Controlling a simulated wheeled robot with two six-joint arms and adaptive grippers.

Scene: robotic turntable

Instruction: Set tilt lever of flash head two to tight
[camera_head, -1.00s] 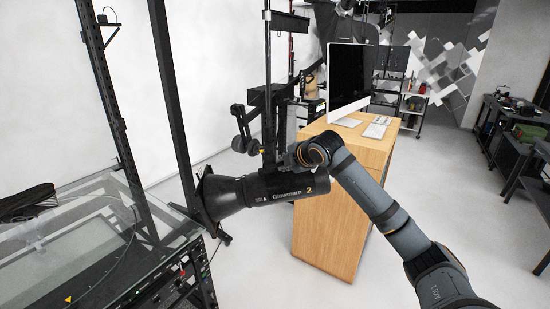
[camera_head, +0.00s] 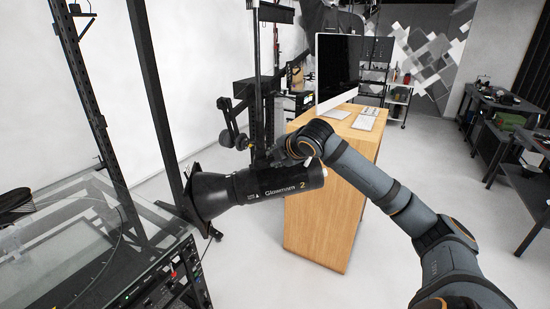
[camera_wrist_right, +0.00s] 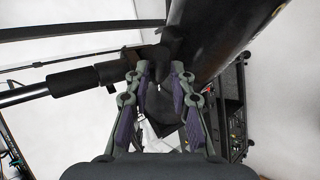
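Flash head two (camera_head: 285,181) is a black cylinder marked "2", with a flared black reflector (camera_head: 207,194) at its left end. It hangs on a black stand in the head view. Its dark body also crosses the top of the right wrist view (camera_wrist_right: 222,35). My right gripper is at the bracket just above the flash head; its fingers are mostly hidden in the head view. In the right wrist view my right gripper (camera_wrist_right: 161,75) is open, its fingertips apart around a dark part by the bracket. I cannot tell if they touch it, or make out the tilt lever's setting. My left gripper is not in view.
A wooden desk (camera_head: 318,225) with a monitor (camera_head: 338,66) stands behind and right of the flash head. A glass-topped rack (camera_head: 70,235) is at the left, beside black uprights (camera_head: 152,95). Dark shelves (camera_head: 500,125) stand at the right, with open floor before them.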

